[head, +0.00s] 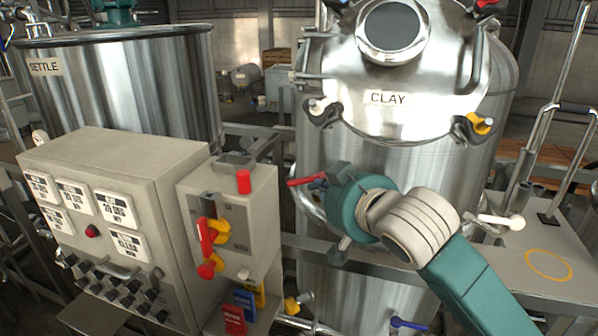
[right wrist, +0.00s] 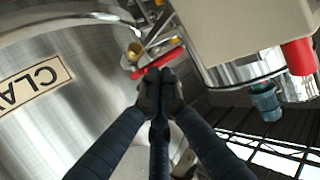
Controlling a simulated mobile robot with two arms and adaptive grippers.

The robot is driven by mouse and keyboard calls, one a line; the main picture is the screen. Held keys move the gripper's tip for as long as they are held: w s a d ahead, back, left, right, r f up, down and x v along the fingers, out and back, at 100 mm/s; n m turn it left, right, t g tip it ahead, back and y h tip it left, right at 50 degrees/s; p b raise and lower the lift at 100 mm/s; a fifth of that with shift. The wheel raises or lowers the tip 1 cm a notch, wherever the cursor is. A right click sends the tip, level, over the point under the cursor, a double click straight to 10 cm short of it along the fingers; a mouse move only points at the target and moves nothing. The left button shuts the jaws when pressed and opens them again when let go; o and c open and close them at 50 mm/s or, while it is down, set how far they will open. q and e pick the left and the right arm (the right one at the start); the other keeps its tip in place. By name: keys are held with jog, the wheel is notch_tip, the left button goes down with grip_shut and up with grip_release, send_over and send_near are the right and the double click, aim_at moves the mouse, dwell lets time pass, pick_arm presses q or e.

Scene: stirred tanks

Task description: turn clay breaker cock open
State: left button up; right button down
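The clay tank (head: 430,190) is a shiny steel vessel with a "CLAY" label; it fills the left of the right wrist view (right wrist: 60,125). A red lever handle (head: 306,181), likely the breaker cock's, stands out at the tank's left side. In the right wrist view the red lever (right wrist: 158,63) lies slanted just beyond my fingertips, near a brass fitting (right wrist: 135,50). My right gripper (right wrist: 160,78) has its dark fingertips together beside the lever; contact is unclear. In the head view my wrist mostly hides this gripper. My left gripper is not in view.
A grey control box (head: 228,215) with a red-and-yellow switch stands left of the lever, beside a larger panel (head: 110,165). The "SETTLE" tank (head: 120,90) is behind them. A rail (head: 340,255) crosses before the clay tank. A grey platform (head: 530,240) lies right.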

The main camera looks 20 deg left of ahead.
aim_at(299, 180)
notch_tip(299, 180, up, 4)
jog(key=a, duration=0.2)
jog(key=shift+n+t, duration=0.3)
jog(key=p+x, duration=0.2)
jog(key=x, duration=0.2)
jog(key=f+p+x, duration=0.1)
jog(key=p+x, duration=0.1)
jog(key=x, duration=0.1)
jog(key=shift+w+a+f+p, duration=0.1)
jog(key=shift+w+f+p, duration=0.1)
jog(key=shift+p, duration=0.15)
jog(key=shift+s, duration=0.1)
jog(key=shift+f, duration=0.15)
jog(key=shift+y, duration=0.3)
